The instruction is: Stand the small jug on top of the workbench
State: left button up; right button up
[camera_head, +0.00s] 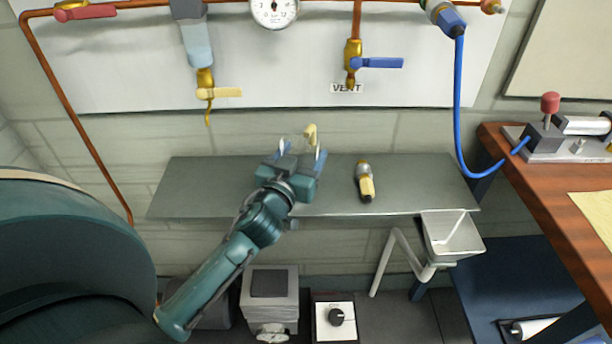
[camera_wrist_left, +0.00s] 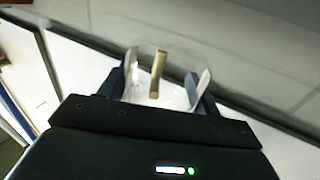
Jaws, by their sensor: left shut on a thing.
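The small jug looks clear, with a tan handle (camera_head: 310,134) that sticks up past my fingers. My left gripper (camera_head: 301,153) is shut on it over the grey shelf, near the wall. In the left wrist view the jug's tan handle (camera_wrist_left: 158,74) stands between the two fingers of my left gripper (camera_wrist_left: 165,86), and its clear body is blurred. Whether the jug touches the shelf I cannot tell. The wooden-topped workbench (camera_head: 545,225) is at the right edge of the head view. My right gripper is not in view.
The grey shelf (camera_head: 200,190) holds a yellow-handled fitting (camera_head: 365,182). A blue hose (camera_head: 459,110) hangs between shelf and workbench. A metal device with a red knob (camera_head: 545,135) and a yellow sheet (camera_head: 596,216) lie on the workbench. A white funnel (camera_head: 452,238) sits below the shelf's right end.

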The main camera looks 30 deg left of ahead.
pick_arm(q)
jog(key=shift+f+b, duration=0.9)
jog(key=shift+f, duration=1.65)
jog(key=o, duration=1.1)
jog(key=shift+c, duration=0.2)
jog(key=shift+r, duration=0.1)
